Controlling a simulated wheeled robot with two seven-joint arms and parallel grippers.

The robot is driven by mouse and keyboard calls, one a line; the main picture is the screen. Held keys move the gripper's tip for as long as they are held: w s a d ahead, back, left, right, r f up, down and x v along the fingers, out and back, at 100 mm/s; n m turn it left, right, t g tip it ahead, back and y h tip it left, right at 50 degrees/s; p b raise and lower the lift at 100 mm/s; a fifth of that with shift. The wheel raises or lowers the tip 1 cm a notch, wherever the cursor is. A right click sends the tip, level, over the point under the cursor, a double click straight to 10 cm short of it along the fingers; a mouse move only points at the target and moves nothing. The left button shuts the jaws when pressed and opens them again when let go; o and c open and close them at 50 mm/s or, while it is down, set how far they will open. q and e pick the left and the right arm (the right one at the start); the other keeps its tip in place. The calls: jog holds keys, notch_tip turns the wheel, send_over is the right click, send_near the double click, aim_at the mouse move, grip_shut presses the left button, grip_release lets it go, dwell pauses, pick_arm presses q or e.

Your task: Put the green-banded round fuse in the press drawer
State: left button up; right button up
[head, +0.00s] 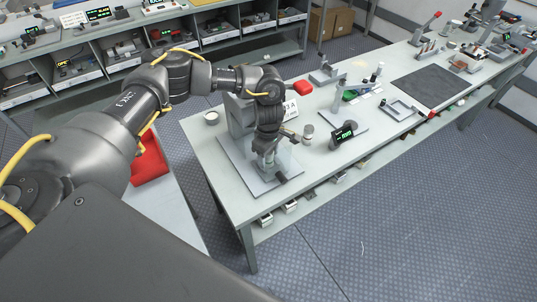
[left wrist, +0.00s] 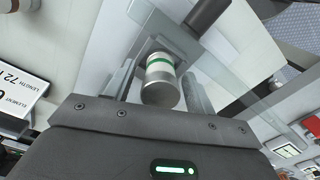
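The green-banded round fuse (left wrist: 161,80) has silver metal ends and a pale body with a green ring. In the head view my left gripper (head: 268,160) points down at the front of the grey press (head: 240,116) on the table. The press drawer lies under the gripper and is mostly hidden; a black handle (head: 280,179) sticks out in front. I cannot tell whether the fuse touches the drawer. My right gripper is not in view.
A small display (head: 343,134) and a silver cylinder (head: 308,133) stand right of the press. A round white dish (head: 211,118) is behind left. A dark mat (head: 430,87) lies farther right. A red bin (head: 149,163) sits on the left table.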

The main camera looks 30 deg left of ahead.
pick_arm(q)
jog(key=shift+r, duration=0.15)
jog(key=shift+r, duration=0.2)
notch_tip(320, 180, up, 10)
jog(key=shift+r+b, duration=0.25)
jog(key=shift+b, duration=0.9)
jog(key=shift+r, duration=0.6)
